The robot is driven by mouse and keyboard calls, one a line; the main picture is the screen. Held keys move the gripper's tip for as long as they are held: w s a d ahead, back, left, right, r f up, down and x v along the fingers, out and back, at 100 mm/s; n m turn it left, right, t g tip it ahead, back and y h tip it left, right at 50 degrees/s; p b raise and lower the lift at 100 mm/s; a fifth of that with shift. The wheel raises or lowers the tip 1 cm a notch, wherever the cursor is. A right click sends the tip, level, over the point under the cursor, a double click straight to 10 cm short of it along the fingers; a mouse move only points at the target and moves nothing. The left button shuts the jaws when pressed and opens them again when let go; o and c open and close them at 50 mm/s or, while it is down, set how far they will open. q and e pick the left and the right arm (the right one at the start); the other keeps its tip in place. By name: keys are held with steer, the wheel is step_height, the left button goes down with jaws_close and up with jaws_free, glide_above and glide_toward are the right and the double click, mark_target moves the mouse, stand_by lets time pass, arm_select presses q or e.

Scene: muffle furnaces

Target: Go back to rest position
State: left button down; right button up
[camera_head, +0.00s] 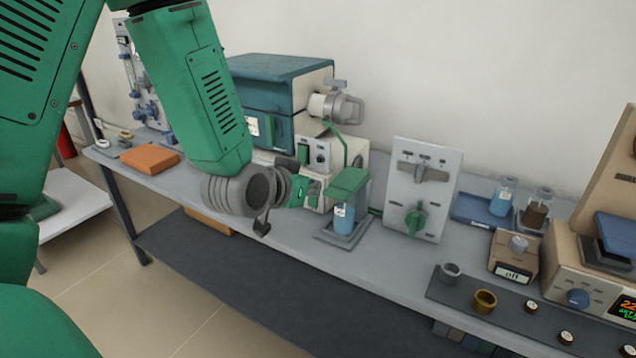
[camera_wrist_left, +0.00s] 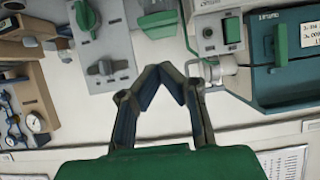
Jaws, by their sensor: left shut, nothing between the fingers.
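My left arm comes in from the left in the head view, green with a grey ribbed wrist. My left gripper (camera_head: 312,192) is above the bench, in front of the white control box and left of the small stand with the blue liquid. In the left wrist view the same gripper (camera_wrist_left: 164,72) has its dark fingertips together with nothing between them. In the head view the arm and wrist hide part of the bench and of the teal furnace (camera_head: 275,68). My right gripper is not in view.
A green-topped stand holds a blue bottle (camera_head: 344,218). A grey panel (camera_head: 423,190) carries a green knob. Right of it are a blue tray (camera_head: 470,209), a beige meter (camera_head: 514,257) and a dark strip with crucibles. An orange block (camera_head: 150,159) lies at the left.

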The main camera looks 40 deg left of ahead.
arm_select(q)
steer(key=shift+a+f, duration=0.15)
steer(key=shift+a, duration=0.2)
steer(key=s+d+f+m+g+h, duration=0.1)
steer(key=s+d+f+g, duration=0.15)
steer(key=s+f, duration=0.45)
steer(key=s+d+f+g, duration=0.2)
steer(key=s+f+g, duration=0.1)
steer(key=f, duration=0.8)
steer(key=s+d+f+g, duration=0.2)
steer(key=s+f, duration=0.4)
steer(key=s, duration=0.3)
steer(key=s+d+f+g, duration=0.2)
steer(key=s+f+g, duration=0.2)
steer(key=s, duration=0.5)
step_height(320, 180, down, 2)
steer(key=shift+s+d+f+m, duration=0.2)
steer(key=shift+s+m, duration=0.1)
steer(key=shift+m, duration=0.1)
steer(key=shift+a+g, duration=0.15)
steer(key=shift+g, duration=0.1)
